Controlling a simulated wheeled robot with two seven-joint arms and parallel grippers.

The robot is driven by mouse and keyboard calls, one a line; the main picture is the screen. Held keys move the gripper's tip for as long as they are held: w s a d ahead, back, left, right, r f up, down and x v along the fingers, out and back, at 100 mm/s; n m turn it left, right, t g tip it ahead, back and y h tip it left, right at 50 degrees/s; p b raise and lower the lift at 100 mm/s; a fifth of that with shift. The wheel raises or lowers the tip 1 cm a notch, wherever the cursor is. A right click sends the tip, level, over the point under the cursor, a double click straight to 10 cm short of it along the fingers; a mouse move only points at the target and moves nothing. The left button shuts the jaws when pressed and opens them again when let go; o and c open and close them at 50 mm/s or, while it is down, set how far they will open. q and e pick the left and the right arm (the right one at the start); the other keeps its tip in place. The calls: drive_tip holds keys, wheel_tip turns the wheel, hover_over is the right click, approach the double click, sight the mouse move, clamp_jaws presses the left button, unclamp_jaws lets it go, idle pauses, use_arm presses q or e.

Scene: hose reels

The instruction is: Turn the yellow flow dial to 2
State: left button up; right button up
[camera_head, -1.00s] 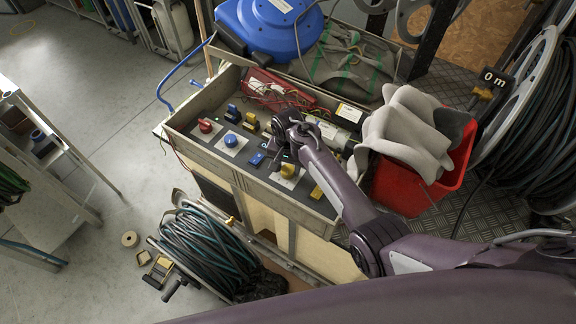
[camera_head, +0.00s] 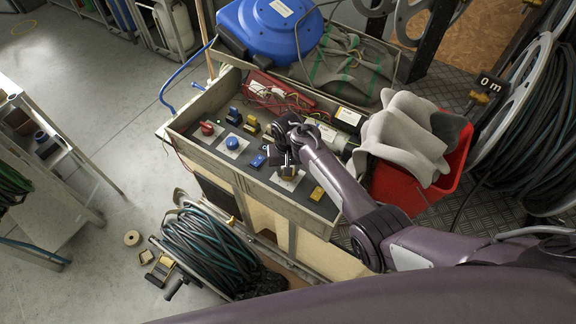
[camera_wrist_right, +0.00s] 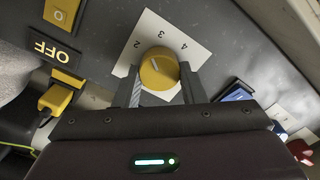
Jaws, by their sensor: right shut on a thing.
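The yellow flow dial (camera_wrist_right: 158,70) is a round knob on a white plate (camera_wrist_right: 190,50) printed with 2, 3 and 4. Its pale pointer line slants to the upper left, roughly between 2 and 3; the exact reading is hard to tell. My right gripper (camera_wrist_right: 160,88) is shut on the dial, one finger on each side. In the head view my right gripper (camera_head: 286,168) hides most of the dial, and the plate (camera_head: 287,181) shows below it. My left gripper is not in view.
A blue knob (camera_head: 232,142), a red knob (camera_head: 207,128) and a blue switch (camera_head: 258,160) share the panel. A yellow switch (camera_wrist_right: 55,99) with an OFF label (camera_wrist_right: 53,48) is close to the gripper. A red bin (camera_head: 412,188) with grey cloth stands at the right.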

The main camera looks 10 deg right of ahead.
drive_tip(key=n+p, duration=0.1)
drive_tip(key=n, duration=0.4)
drive_tip(key=shift+a, duration=0.1)
idle(0.4)
drive_tip(key=o, duration=1)
drive_tip(key=shift+r, duration=0.1)
wheel_tip(320, 180, up, 8)
drive_tip(key=shift+f+p, duration=0.2)
drive_tip(key=shift+p, duration=0.15)
